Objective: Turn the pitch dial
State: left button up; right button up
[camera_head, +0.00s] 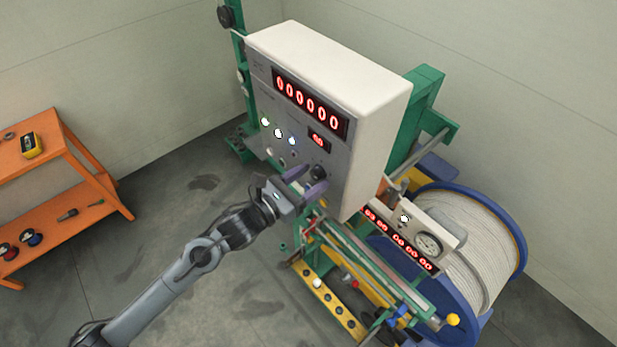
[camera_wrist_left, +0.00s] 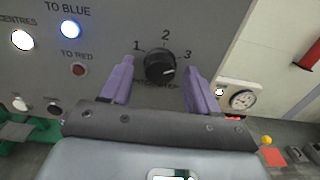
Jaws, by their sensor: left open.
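The pitch dial (camera_wrist_left: 160,67) is a black round knob on the grey control panel, with the numbers 1, 2 and 3 around it. Its white mark points to the lower right, below the 3. The dial also shows in the head view (camera_head: 318,173), close to the gripper. My left gripper (camera_head: 304,184) is open, its purple fingers (camera_wrist_left: 157,80) on either side of the dial. A gap shows between each finger and the knob. The label under the dial is partly hidden. My right gripper is in neither view.
The control box (camera_head: 340,75) has red displays and several lit lamps. A pressure gauge (camera_head: 428,245) and a blue-rimmed cable reel (camera_head: 515,225) stand at the lower right. An orange shelf (camera_head: 85,190) with tools is at the left. The floor between is clear.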

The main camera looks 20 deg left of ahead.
pick_arm(q)
jog(key=c, duration=1)
jog(key=shift+c, duration=0.2)
jog(key=shift+n, duration=0.3)
jog(key=shift+n+b, duration=0.3)
jog(key=shift+n, duration=0.6)
jog(key=n, duration=0.2)
jog(key=shift+n, duration=0.3)
jog(key=n, duration=0.2)
jog(key=shift+n, duration=0.4)
jog(key=shift+n+p, duration=0.3)
jog(key=shift+n, duration=1.6)
